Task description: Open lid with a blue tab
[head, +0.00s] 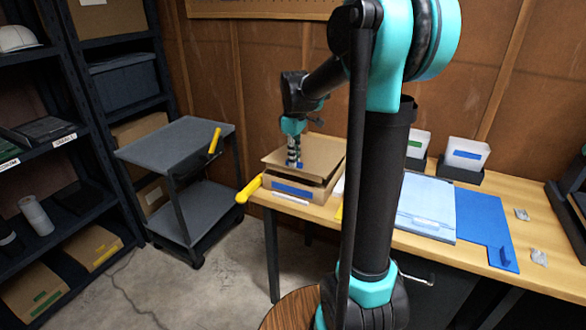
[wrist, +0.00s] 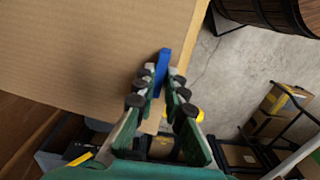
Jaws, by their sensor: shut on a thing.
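A cardboard box (head: 313,195) with a blue label on its front stands at the left end of the wooden workbench (head: 376,223). Its brown cardboard lid (head: 324,153) sits tilted on it, with a dark gap below the lid's near right part. My gripper (head: 293,164) points down at the lid's left side. In the wrist view my gripper (wrist: 166,96) is shut on the blue tab (wrist: 163,68) at the edge of the lid (wrist: 80,55). The fingers hide part of the tab.
A yellow handle-like bar (head: 249,189) sticks out at the bench's left end. A grey cart (head: 176,140) stands to the left. Bare concrete floor (head: 218,255) lies in front.

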